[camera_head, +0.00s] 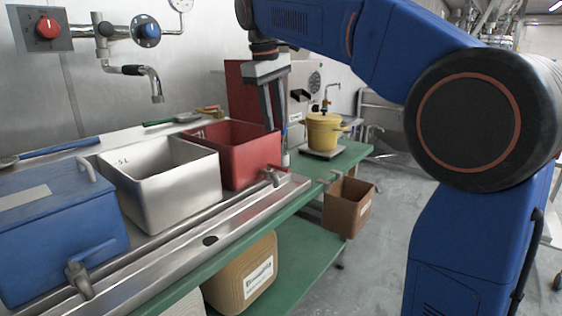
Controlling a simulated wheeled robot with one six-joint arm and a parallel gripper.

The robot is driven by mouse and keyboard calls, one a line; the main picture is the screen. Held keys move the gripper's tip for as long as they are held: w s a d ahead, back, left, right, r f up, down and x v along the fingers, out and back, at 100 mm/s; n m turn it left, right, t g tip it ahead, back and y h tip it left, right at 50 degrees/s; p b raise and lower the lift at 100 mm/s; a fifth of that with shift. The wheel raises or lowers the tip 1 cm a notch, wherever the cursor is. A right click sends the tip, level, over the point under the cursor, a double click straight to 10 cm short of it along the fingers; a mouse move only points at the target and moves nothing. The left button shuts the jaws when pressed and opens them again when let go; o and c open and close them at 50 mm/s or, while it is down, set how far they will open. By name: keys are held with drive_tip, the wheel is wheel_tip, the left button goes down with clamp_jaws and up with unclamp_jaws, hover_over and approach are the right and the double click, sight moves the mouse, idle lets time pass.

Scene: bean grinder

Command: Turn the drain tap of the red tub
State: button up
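The red tub (247,150) stands on the steel drain counter, right of the steel tub. Its small metal drain tap (272,177) sticks out low at its front right corner. My gripper (277,128) points down above the right side of the red tub, higher in the picture than the tap and apart from it. Its two fingers show a gap with nothing held between them. The fingertips overlap the tub's right rim in the picture; I cannot tell how far above or behind it they are.
A steel tub (165,180) and a lidded blue tub (60,235) with its own tap (78,279) stand to the left. A clear bottle (286,152) and a yellow pot (323,132) are to the right. A cardboard box (348,206) sits beyond the green table edge.

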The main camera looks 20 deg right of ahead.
sight(280, 169)
drive_tip(key=f, duration=0.4)
drive_tip(key=w+d+f, duration=0.1)
drive_tip(key=f, duration=0.4)
drive_tip(key=d+f, duration=0.1)
drive_tip(key=f, duration=0.3)
drive_tip(key=shift+w+d+f, duration=0.1)
drive_tip(key=shift+w+f, duration=0.15)
drive_tip(key=shift+w, duration=0.05)
drive_tip(key=shift+c, duration=0.5)
clamp_jaws()
